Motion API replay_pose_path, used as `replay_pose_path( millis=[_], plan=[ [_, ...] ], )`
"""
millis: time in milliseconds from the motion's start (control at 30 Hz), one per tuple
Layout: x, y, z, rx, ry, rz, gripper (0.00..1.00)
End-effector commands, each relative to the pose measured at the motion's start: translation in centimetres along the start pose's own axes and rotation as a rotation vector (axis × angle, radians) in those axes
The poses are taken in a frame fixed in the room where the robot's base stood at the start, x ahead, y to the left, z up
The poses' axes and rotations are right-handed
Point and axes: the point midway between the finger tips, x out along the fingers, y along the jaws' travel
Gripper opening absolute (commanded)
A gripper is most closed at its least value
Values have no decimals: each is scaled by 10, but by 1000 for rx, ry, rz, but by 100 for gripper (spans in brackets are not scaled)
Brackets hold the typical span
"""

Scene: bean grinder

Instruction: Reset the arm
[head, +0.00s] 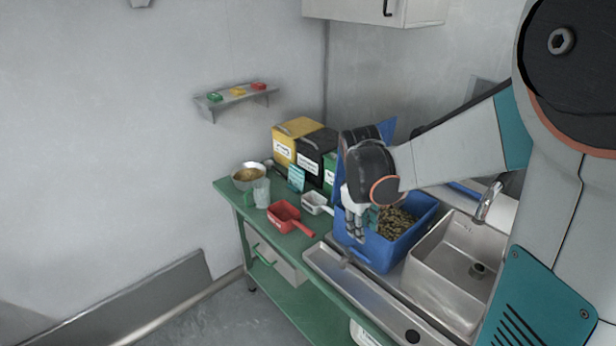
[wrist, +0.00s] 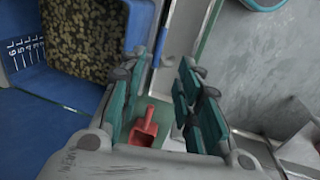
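My arm reaches in from the right of the head view and bends down at the wrist. My gripper (head: 361,230) points down at the near left side of a blue bin (head: 377,254) of brown beans (head: 397,222). In the wrist view the two teal-padded fingers (wrist: 165,88) stand apart with nothing between the pads. A red scoop (wrist: 145,125) shows in the gap, lower down on the bench and apart from the fingers. The blue bin's wall (wrist: 40,115) is left of the fingers. The gripper hides part of the bin in the head view.
A stainless sink (head: 449,262) with a tap (head: 489,200) lies right of the bin. The green bench (head: 232,190) holds the red scoop (head: 284,217), a white scoop (head: 315,202), a metal bowl (head: 248,184), a clear jug (head: 261,193) and yellow (head: 284,148) and black (head: 310,165) containers.

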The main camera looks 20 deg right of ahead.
Motion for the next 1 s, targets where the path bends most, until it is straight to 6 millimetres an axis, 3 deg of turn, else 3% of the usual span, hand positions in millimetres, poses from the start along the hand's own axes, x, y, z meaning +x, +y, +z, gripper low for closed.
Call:
replay_pose_path(
  millis=[167, 267, 633, 1000],
  plan=[
    [-3, -3, 0, 2, 7, 2, 31],
    [-15, -12, 0, 13, 35, 9, 31],
    [-87, -82, 7, 116, 253, 22, 31],
    [-116, -137, 47, 289, 447, -20, 31]
  ],
)
